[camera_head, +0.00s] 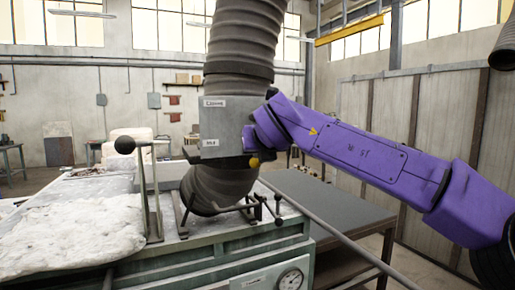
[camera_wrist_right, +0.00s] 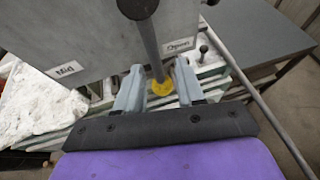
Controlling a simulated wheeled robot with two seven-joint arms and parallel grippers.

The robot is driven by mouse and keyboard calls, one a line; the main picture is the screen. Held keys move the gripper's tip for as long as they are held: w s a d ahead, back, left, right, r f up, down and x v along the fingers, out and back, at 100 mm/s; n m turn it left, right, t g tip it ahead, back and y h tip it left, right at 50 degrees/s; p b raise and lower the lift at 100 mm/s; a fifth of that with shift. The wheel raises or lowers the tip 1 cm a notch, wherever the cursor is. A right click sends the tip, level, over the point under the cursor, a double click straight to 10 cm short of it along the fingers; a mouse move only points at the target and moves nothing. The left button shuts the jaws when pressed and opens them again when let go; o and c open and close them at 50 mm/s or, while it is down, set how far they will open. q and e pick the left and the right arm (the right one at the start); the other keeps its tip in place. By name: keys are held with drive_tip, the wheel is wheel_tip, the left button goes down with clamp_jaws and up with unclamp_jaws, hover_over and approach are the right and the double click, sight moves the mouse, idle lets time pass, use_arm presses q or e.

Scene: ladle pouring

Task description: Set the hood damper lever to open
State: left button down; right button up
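The hood damper lever is a grey rod (camera_wrist_right: 150,45) running from a dark pivot (camera_wrist_right: 137,8) on the grey damper box (camera_head: 220,125) to a yellow end knob (camera_wrist_right: 162,87). The knob also shows in the head view (camera_head: 254,162). In the right wrist view the lever lies between the "Mid" label (camera_wrist_right: 68,68) and the "Open" label (camera_wrist_right: 180,45), nearer "Open". My right gripper (camera_wrist_right: 158,80) straddles the lever near its knob, one finger on each side, with narrow gaps visible. In the head view my purple right arm hides most of the lever. My left gripper is out of view.
A ribbed duct (camera_head: 242,45) rises above the box. A green furnace (camera_head: 220,255) with a pale, crusted top (camera_head: 65,225) stands below. A dark table (camera_head: 330,205) is behind at right.

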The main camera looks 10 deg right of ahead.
drive_tip(key=b+v, duration=0.3)
drive_tip(key=v, duration=0.7)
drive_tip(key=shift+s+r+b, duration=0.2)
drive_tip(key=shift+b, duration=0.2)
